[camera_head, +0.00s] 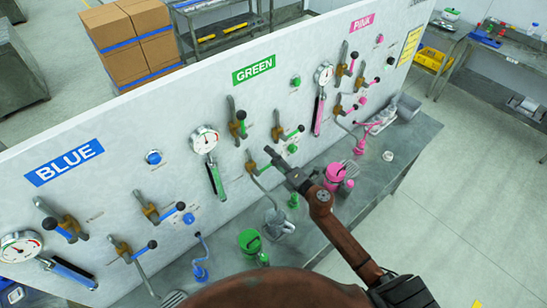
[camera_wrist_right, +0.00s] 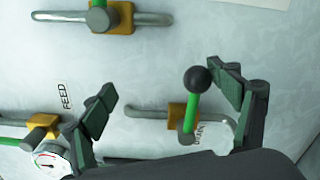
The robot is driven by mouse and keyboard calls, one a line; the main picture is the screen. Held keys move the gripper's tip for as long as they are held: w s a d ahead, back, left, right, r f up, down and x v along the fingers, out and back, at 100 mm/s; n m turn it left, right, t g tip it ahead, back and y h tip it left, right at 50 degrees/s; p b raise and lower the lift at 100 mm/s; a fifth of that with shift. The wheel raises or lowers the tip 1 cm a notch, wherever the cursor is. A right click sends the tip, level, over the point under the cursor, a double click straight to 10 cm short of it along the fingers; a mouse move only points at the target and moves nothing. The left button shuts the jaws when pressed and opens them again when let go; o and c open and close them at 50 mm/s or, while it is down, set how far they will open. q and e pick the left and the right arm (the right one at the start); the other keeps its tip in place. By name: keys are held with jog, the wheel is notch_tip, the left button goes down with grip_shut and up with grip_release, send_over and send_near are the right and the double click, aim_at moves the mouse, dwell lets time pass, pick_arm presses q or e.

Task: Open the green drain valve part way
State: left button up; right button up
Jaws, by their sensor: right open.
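The green drain valve shows in the right wrist view as a brass body (camera_wrist_right: 177,112) with a green lever (camera_wrist_right: 191,112) ending in a black ball knob (camera_wrist_right: 198,80). A partly hidden label is beside it. My right gripper (camera_wrist_right: 168,98) is open, one finger on each side of the view. The lever is between the fingers, nearer the right one; I cannot tell whether they touch. In the head view the right gripper (camera_head: 277,165) is at the lower valve of the green section, partly covering it. The left gripper is not in view.
Other green valves (camera_head: 237,122) (camera_head: 285,132) and a gauge (camera_head: 205,140) are on the panel (camera_head: 140,115) nearby. Below, a bench holds a glass jug (camera_head: 277,222), a green container (camera_head: 250,241) and a pink container (camera_head: 335,174). A FEED label (camera_wrist_right: 66,95) shows in the wrist view.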

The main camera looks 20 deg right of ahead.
jog(key=shift+s+a+r+p, duration=0.1)
jog(key=shift+a+r+p, duration=0.2)
jog(key=shift+r+p, duration=0.25)
jog(key=shift+s+a+r+p, duration=0.1)
jog(key=shift+a+r+p, duration=0.25)
jog(key=shift+r, duration=0.35)
jog(key=shift+s+a+r+p, duration=0.1)
jog(key=shift+a+r+p, duration=0.15)
jog(key=shift+r+p, duration=0.2)
jog(key=shift+r, duration=0.1)
jog(key=shift+s+a+r, duration=0.1)
jog(key=shift+a+r, duration=0.25)
jog(key=shift+r, duration=0.15)
